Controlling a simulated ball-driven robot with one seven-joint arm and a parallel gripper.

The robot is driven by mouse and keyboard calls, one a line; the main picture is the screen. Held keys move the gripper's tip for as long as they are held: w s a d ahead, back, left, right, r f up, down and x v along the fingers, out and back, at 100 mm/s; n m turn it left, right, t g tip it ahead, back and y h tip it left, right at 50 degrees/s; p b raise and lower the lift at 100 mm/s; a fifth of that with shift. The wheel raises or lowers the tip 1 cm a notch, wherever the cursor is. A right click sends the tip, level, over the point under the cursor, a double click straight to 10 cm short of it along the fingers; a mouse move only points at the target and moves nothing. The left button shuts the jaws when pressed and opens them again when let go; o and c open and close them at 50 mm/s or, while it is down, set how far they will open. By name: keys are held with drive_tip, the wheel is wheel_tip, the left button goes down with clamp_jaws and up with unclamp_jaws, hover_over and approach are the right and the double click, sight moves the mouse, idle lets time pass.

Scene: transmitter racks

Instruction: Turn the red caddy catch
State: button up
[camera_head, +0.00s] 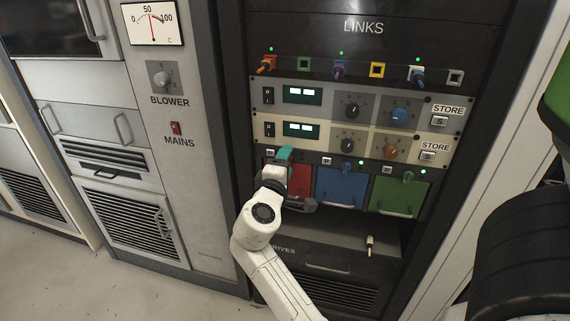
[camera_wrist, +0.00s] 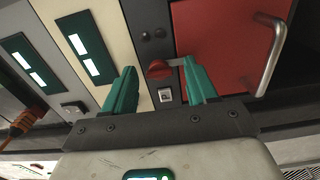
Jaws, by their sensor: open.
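The red caddy (camera_head: 301,178) sits at the left of a row of three caddies and is partly hidden by my arm in the head view. In the wrist view its red face (camera_wrist: 225,45) and metal handle (camera_wrist: 275,55) show at the upper right. The red catch (camera_wrist: 159,69) is a small round knob with a pale bar pointing right toward the caddy. My gripper (camera_wrist: 160,74) is open, with one teal finger on each side of the catch; the right finger is close to the bar, and contact is unclear. In the head view my gripper (camera_head: 285,155) hides the catch.
The blue caddy (camera_head: 341,188) and green caddy (camera_head: 398,194) stand to the right. Above are two panels with knobs and displays (camera_head: 302,130). A row of plugs (camera_head: 340,68) runs higher up. An open shelf below holds a small pale object (camera_head: 369,246).

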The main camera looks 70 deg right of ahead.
drive_tip(key=shift+a, duration=0.1)
drive_tip(key=a, duration=1)
drive_tip(key=shift+s+a+p, duration=0.3)
drive_tip(key=shift+s+p, duration=0.1)
drive_tip(key=shift+p, duration=0.05)
drive_tip(key=s+a+f+m+y, duration=0.1)
drive_tip(key=s+a+f+y, duration=0.1)
drive_tip(key=a+f+y, duration=0.35)
drive_tip(key=s+a+f+y, duration=0.3)
drive_tip(key=f, duration=0.6)
drive_tip(key=s+a+f+m+y, duration=0.1)
drive_tip(key=s+a+f+y, duration=0.1)
drive_tip(key=a+f+y, duration=0.4)
drive_tip(key=s+a+f+y, duration=0.4)
drive_tip(key=a, duration=0.3)
wheel_tip(320, 180, up, 18)
drive_tip(key=p, duration=1.8)
drive_tip(key=shift+d+n+h, duration=0.3)
drive_tip(key=shift+n+h, duration=0.05)
drive_tip(key=shift+n, duration=0.05)
